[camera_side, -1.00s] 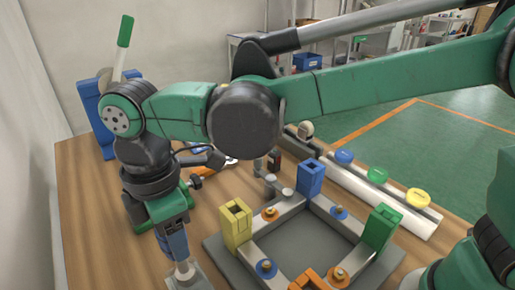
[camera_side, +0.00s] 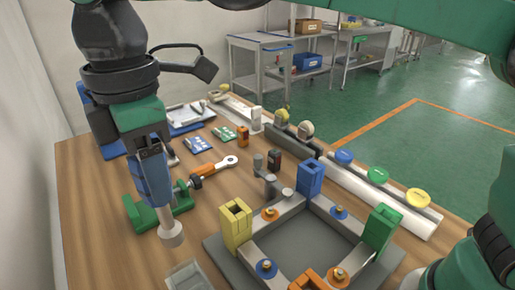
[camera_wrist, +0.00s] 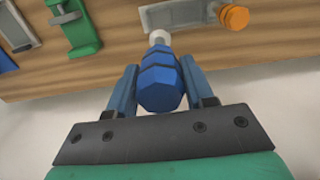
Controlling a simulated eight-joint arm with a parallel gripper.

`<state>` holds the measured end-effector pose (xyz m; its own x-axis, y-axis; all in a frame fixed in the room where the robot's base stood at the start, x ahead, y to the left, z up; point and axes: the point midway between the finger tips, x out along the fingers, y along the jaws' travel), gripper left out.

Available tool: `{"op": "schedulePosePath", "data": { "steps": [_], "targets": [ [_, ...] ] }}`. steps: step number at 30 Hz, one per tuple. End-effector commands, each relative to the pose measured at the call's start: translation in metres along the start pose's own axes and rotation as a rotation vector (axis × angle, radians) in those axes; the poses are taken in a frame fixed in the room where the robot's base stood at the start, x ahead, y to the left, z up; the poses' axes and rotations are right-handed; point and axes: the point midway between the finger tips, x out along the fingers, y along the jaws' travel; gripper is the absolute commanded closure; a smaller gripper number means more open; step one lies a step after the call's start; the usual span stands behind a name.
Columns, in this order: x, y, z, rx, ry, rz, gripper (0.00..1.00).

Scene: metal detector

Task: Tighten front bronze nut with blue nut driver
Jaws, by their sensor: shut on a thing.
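My gripper (camera_side: 151,160) is shut on the blue nut driver (camera_side: 156,190) at the left of the side view. The driver hangs nearly upright, its pale metal socket pointing down, above the table and clear of the frame. The wrist view shows the blue handle (camera_wrist: 160,85) between my two fingers, with the socket beyond it. Bronze nuts sit on the square frame: one on a blue washer (camera_side: 266,268), one on an orange washer (camera_side: 338,275) near the front, and two farther back (camera_side: 270,213) (camera_side: 339,211).
Yellow (camera_side: 236,224), blue (camera_side: 310,177), green (camera_side: 381,228) and orange (camera_side: 306,280) corner blocks rise from the frame. A clear holder (camera_side: 187,278) stands at the front left.

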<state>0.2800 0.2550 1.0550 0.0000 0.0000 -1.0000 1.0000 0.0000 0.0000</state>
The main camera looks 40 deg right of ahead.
Motion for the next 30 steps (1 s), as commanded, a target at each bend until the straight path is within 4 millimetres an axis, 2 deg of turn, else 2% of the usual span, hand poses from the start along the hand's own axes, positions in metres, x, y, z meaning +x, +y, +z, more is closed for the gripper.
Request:
{"op": "schedulePosePath", "data": {
  "steps": [5,11,14,17,20,24,27,30],
  "targets": [
    [-0.020,0.000,0.000,0.000,0.000,0.000,0.96],
    [-0.028,0.011,0.041,0.085,0.000,0.000,0.96],
    [-0.031,0.015,0.070,0.145,0.000,0.000,0.96],
    [-0.035,0.016,0.108,0.223,0.000,0.000,0.96],
    [-0.037,0.010,0.154,0.325,0.000,0.000,0.96],
    [-0.035,-0.011,0.215,0.476,0.000,0.000,0.96],
    [-0.031,-0.027,0.245,0.559,0.000,0.000,0.96],
    [-0.027,-0.042,0.265,0.622,0.000,0.000,0.96]
  ]
}}
